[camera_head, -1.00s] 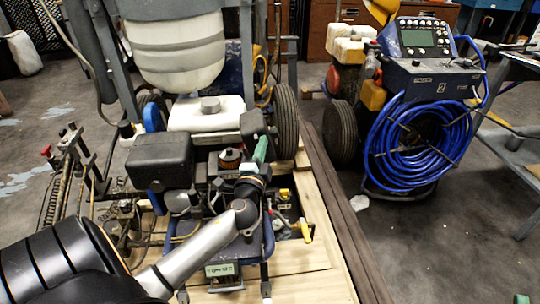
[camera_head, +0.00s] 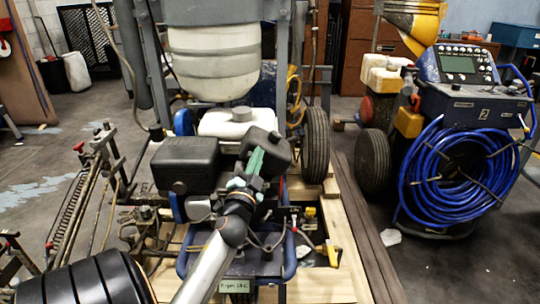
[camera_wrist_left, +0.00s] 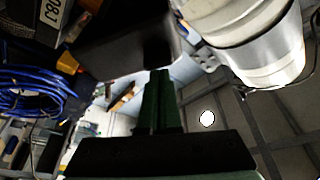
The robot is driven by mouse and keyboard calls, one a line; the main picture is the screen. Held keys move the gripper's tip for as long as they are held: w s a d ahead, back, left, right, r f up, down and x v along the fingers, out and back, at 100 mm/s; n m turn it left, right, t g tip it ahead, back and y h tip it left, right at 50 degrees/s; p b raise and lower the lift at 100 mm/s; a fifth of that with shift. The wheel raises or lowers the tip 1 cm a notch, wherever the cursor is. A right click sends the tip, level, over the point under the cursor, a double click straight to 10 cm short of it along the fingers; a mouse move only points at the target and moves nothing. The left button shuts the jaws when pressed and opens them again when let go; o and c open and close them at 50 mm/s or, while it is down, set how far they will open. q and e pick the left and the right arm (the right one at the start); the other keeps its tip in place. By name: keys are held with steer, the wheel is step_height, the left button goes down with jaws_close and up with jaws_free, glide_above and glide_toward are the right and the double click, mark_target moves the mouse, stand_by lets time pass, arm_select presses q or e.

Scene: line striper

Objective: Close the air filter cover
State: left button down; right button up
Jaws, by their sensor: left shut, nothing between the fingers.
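The black air filter cover (camera_head: 274,149) is on the engine, right of a larger black box (camera_head: 186,163), and looks tilted. My left gripper (camera_head: 255,159), with green fingers, is shut and empty in front of the cover. The fingertips overlap the cover in the head view; I cannot tell whether they touch it. In the left wrist view the shut fingers (camera_wrist_left: 160,80) point up at a dark box-like part (camera_wrist_left: 125,42), probably the cover. The filter is hidden behind my gripper and the cover. My right gripper is not in view.
A white tank (camera_head: 237,124) and a large translucent tank (camera_head: 212,60) stand behind the engine. A wheel (camera_head: 317,145) is to the right. A machine with a coiled blue hose (camera_head: 460,175) stands farther right. Wooden boards (camera_head: 340,250) lie below the engine.

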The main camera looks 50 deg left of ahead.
mark_target(244, 163)
arm_select(q)
steer(key=shift+s+a+f+b, duration=0.15)
steer(key=shift+s+a+f, duration=0.4)
steer(key=shift+f, duration=0.3)
steer(key=shift+s+a+f+b, duration=0.2)
steer(key=shift+s+a+f, duration=0.25)
steer(key=shift+s+f, duration=0.35)
steer(key=shift+s+a+f+b, duration=0.15)
steer(key=shift+s+a+f, duration=0.35)
steer(key=shift+f, duration=0.45)
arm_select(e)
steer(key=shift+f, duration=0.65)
